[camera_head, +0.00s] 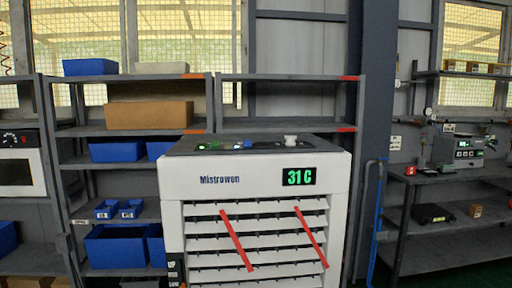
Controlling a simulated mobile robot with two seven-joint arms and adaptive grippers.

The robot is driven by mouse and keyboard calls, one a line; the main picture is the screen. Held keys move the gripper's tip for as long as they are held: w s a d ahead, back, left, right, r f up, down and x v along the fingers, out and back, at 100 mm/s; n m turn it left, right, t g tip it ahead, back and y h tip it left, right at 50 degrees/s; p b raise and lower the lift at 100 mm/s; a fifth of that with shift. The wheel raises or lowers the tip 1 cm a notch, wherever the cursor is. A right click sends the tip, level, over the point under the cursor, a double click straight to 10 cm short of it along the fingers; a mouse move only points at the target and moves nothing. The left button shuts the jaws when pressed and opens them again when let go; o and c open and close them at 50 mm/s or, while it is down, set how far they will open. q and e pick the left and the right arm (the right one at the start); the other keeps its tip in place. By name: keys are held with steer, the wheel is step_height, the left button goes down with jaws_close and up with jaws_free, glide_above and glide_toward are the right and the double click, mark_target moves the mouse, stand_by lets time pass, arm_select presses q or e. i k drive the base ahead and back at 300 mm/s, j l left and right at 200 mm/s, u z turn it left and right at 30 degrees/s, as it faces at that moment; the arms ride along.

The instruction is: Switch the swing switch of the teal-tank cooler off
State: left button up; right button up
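A white cooler (256,179) marked "Mistrowon" stands upright in front of me, near the middle of the head view. Its dark display (299,177) reads 31 C in green. Two red strips (236,240) hang slanted over its front louvers. On its dark top panel are a green knob (213,145), a blue knob (247,144) and a white knob (291,140). The knobs' labels are too small to read, so I cannot tell which is the swing switch. No teal tank shows; the cooler's lower part is cut off. Neither gripper is in view.
Grey shelves (285,77) with blue bins (117,247) and a cardboard box (149,115) stand behind and left of the cooler. A dark blue post (370,80) rises behind its right side. A grey workbench (450,178) with devices is at the right.

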mark_target(247, 143)
steer(key=i+j, duration=0.3)
steer(key=j, duration=0.2)
steer(key=i+j+u, duration=0.1)
steer(key=i+j, duration=0.15)
steer(key=j, duration=0.25)
steer(key=i+j+u, duration=0.1)
steer(key=i+j, duration=0.2)
steer(key=j, duration=0.15)
